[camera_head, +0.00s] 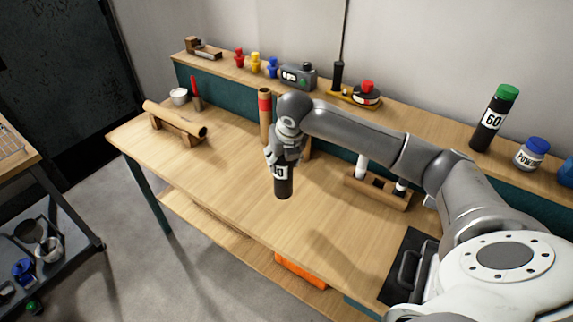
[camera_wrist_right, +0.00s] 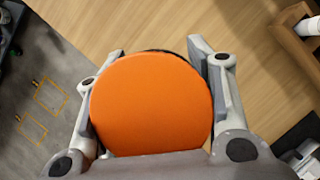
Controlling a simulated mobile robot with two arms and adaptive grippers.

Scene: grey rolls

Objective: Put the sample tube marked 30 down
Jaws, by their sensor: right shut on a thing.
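The sample tube (camera_head: 284,187) is a black cylinder with a white label; the label's number is partly hidden by the fingers, with a "0" showing. My right gripper (camera_head: 284,158) is shut on its upper part and holds it upright over the wooden table (camera_head: 225,165). I cannot tell whether its base touches the table. In the right wrist view the tube's round orange cap (camera_wrist_right: 150,104) fills the space between the two fingers, with the tabletop (camera_wrist_right: 130,25) behind it. My left gripper is in neither view.
A wooden rack (camera_head: 378,190) with white-topped tubes stands right of the held tube. A wooden roll on a stand (camera_head: 175,120) lies at the left. Another tube marked 60 (camera_head: 493,120) stands on the back shelf. The table's left middle is clear.

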